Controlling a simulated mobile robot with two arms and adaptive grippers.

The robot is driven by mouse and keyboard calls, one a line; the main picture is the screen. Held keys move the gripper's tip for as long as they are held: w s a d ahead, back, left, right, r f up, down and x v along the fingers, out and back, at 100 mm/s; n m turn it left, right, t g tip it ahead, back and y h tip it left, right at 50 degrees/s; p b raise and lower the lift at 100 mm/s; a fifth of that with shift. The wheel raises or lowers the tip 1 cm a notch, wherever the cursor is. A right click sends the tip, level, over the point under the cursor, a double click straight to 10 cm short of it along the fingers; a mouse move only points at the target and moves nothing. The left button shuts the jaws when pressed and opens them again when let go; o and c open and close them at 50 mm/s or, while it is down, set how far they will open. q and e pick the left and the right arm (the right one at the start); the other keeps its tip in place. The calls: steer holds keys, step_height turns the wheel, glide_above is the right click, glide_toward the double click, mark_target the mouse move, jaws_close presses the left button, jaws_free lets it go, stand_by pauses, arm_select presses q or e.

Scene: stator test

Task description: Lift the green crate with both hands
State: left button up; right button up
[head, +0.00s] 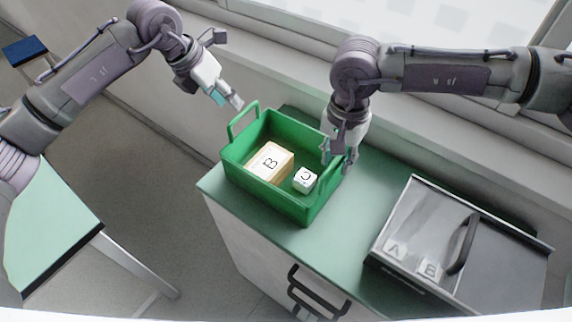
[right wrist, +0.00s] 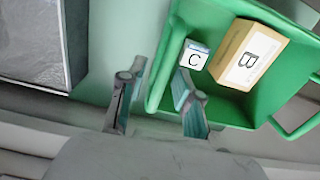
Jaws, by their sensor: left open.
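The green crate (head: 262,195) stands upright on the green-topped cabinet, with a raised handle at each end. My left gripper (head: 229,101) is open and empty, just above and behind the crate's left handle (head: 243,122). My right gripper (head: 338,152) is open at the crate's right end. In the right wrist view its fingers (right wrist: 155,105) are apart on either side of the crate's end wall; contact is unclear.
A wall and window ledge run behind. Another green table (head: 55,225) stands left.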

mark_target(241, 114)
arm_select(q)
steer(key=x, duration=0.7)
arm_select(e)
step_height(241, 114, down, 7)
steer(key=shift+r, duration=0.1)
arm_select(q)
steer(key=shift+c, duration=0.3)
arm_select(e)
steer(key=shift+c, duration=0.3)
arm_select(q)
steer(key=c, duration=0.5)
arm_select(e)
steer(key=c, duration=0.5)
arm_select(q)
jaws_close()
arm_select(e)
jaws_close()
arm_select(q)
steer(key=shift+w+r, duration=0.1)
steer(key=shift+r, duration=0.05)
